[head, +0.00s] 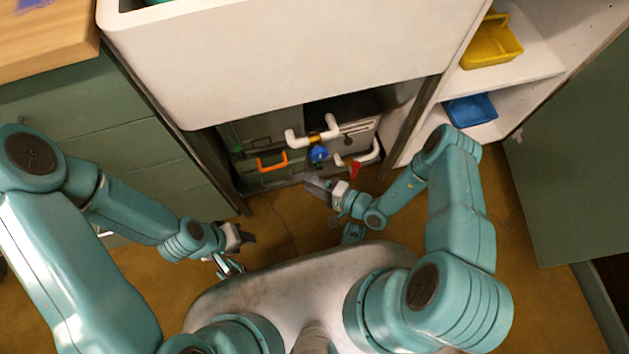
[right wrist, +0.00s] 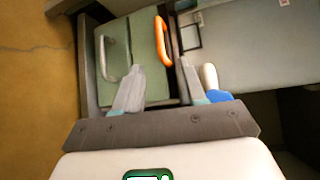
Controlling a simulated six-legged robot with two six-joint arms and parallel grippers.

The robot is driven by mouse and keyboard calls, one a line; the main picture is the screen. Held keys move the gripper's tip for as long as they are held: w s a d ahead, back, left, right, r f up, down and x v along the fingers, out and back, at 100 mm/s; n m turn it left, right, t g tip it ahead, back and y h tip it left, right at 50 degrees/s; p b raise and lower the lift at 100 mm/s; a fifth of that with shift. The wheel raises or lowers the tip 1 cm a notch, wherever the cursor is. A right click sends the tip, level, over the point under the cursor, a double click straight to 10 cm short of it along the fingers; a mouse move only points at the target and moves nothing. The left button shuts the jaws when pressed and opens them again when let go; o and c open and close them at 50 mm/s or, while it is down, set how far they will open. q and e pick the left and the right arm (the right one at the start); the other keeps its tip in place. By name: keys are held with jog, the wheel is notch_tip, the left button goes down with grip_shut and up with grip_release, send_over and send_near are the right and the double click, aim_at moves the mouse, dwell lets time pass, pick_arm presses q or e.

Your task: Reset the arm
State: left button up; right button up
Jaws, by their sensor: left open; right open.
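My left gripper (head: 240,252) is at the lower left in the head view, above the brown floor and apart from everything. It is open and empty. My right gripper (head: 318,186) is in front of the open space under the white sink, with its arm bent in from the right. In the right wrist view my right gripper (right wrist: 160,84) has its two grey fingers apart, with nothing between them. Beyond them are a green box front with a pale handle and an orange handle (right wrist: 163,41). A blue part (right wrist: 218,96) shows beside the right finger.
White pipes (head: 296,139) with a blue part (head: 319,154) and a red valve handle (head: 355,170) sit under the sink (head: 290,60). Green drawers (head: 110,140) stand left. A shelf at right holds a yellow bin (head: 492,42) and a blue bin (head: 470,109). Floor (head: 285,225) between my arms is clear.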

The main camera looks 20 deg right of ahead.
jog(key=shift+s+d, duration=0.2)
jog(key=shift+s, duration=0.1)
jog(key=shift+r, duration=0.1)
